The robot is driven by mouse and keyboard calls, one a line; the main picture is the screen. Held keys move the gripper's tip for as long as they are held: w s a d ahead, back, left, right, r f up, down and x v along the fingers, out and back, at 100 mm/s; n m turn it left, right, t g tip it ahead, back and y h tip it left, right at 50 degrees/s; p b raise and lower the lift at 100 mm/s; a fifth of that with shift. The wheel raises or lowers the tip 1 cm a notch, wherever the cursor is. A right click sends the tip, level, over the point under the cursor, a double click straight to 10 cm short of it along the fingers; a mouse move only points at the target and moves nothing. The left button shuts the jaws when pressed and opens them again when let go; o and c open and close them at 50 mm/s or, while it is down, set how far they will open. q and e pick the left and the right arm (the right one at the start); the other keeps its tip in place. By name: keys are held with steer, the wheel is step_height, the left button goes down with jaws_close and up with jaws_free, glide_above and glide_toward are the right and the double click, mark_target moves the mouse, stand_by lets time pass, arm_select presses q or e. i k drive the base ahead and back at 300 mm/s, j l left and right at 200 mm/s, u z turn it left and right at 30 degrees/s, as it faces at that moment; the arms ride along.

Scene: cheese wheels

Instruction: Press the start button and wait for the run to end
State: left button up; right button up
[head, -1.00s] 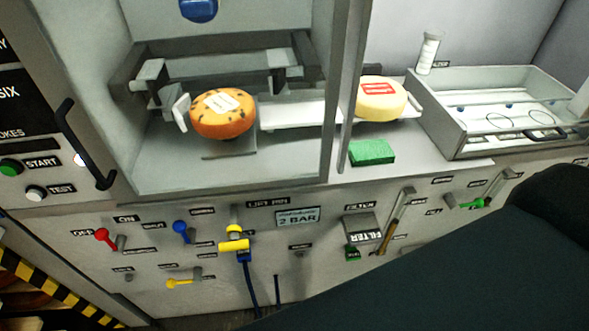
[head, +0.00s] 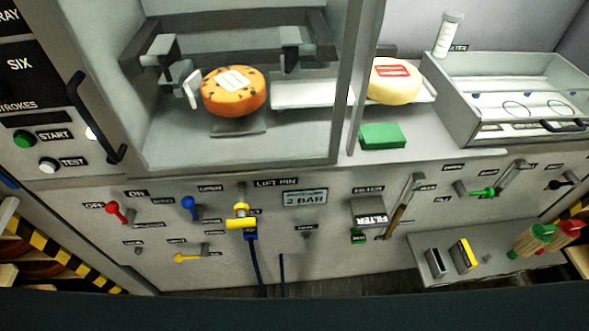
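The green start button (head: 23,138) is on the grey panel at the left, beside the label START. A white test button (head: 47,165) sits below it. An orange speckled cheese wheel (head: 235,91) with a white label is inside the machine's chamber, beside a small white pad. A pale yellow cheese wheel (head: 394,80) with a red and white label lies on a white shelf to the right of the chamber. Neither of my grippers shows in the head view. A dark shape, apparently part of my own body, spans the bottom edge.
A black door handle (head: 95,118) stands out just right of the buttons. Below are red (head: 115,211), blue (head: 189,206) and yellow (head: 188,258) levers. A green sponge (head: 382,136) and a grey tray (head: 462,112) are at the right. Brushes (head: 531,240) lie on a low shelf.

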mark_target(23, 141)
steer(key=u, duration=1.65)
